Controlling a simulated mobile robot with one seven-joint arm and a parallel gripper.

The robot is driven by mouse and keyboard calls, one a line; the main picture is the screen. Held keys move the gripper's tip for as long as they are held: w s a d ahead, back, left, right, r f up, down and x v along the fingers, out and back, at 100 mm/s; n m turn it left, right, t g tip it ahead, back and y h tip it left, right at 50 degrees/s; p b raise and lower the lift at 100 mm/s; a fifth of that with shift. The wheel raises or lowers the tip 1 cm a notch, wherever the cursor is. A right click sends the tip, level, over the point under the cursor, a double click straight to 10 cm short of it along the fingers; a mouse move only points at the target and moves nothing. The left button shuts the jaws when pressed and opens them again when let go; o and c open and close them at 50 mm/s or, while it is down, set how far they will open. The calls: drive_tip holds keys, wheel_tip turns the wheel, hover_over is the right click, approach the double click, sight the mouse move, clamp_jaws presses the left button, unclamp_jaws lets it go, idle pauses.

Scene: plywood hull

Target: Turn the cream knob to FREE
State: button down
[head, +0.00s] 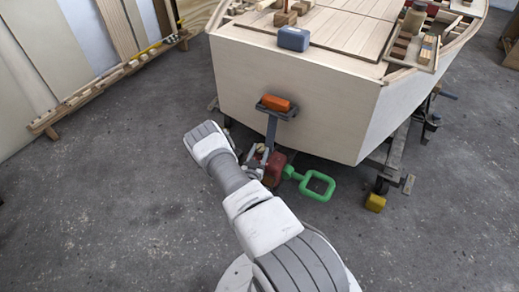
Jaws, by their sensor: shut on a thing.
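My gripper (258,164) is low in front of the plywood hull, at the left side of a red housing (275,167). It is shut on a small pale piece that looks like the cream knob, mostly hidden by the fingers and my wrist. A green rod with a square loop handle (320,186) sticks out of the housing to the right. I cannot make out any FREE mark or which way the knob points.
The plywood hull (290,85) stands behind on a trolley with wheels. A grey bracket (271,128) with an orange block (276,103) rises just behind my gripper. A yellow block (375,203) is at the right. The concrete floor is open at left.

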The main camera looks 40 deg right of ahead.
drive_tip(key=n+t+y, duration=0.4)
drive_tip(key=y, duration=0.1)
drive_tip(key=shift+s+d+f+n+t+p, duration=0.1)
drive_tip(key=shift+s+d+n+t+p, duration=0.2)
drive_tip(key=shift+s+t+p, duration=0.1)
drive_tip(key=shift+d+n+t+y, duration=0.15)
drive_tip(key=shift+n+t+y, duration=0.4)
drive_tip(key=shift+n+y, duration=1.1)
drive_tip(key=shift+d+n+t+y, duration=0.15)
drive_tip(key=shift+n+t+y, duration=0.55)
drive_tip(key=shift+y, duration=1.65)
drive_tip(key=shift+n, duration=0.25)
drive_tip(key=shift+c, duration=1.5)
unclamp_jaws()
drive_tip(key=shift+w, duration=0.1)
